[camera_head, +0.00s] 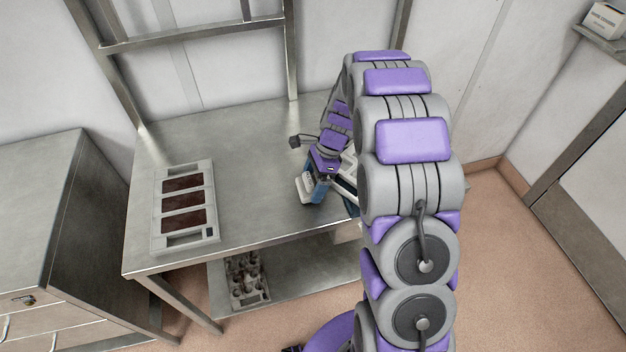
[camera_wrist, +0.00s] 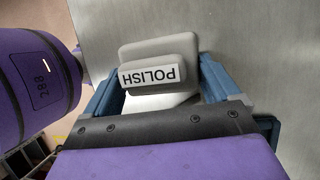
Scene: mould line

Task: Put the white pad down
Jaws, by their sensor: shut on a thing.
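The white pad (camera_wrist: 158,50) has a rounded light-grey body and a raised handle labelled POLISH. It sits between the two blue fingers of my gripper (camera_wrist: 158,90), which is shut on it. In the head view the pad (camera_head: 304,186) shows as a small pale shape beside my gripper (camera_head: 318,192), over the right part of the steel table (camera_head: 260,150). My arm covers part of that area. I cannot tell whether the pad touches the table top.
A pale mould tray (camera_head: 159,208) with several dark brown panels lies on the table's left part. The table between tray and gripper is clear. A lower shelf holds a container of round items (camera_head: 246,280). A steel cabinet (camera_head: 40,190) stands at left.

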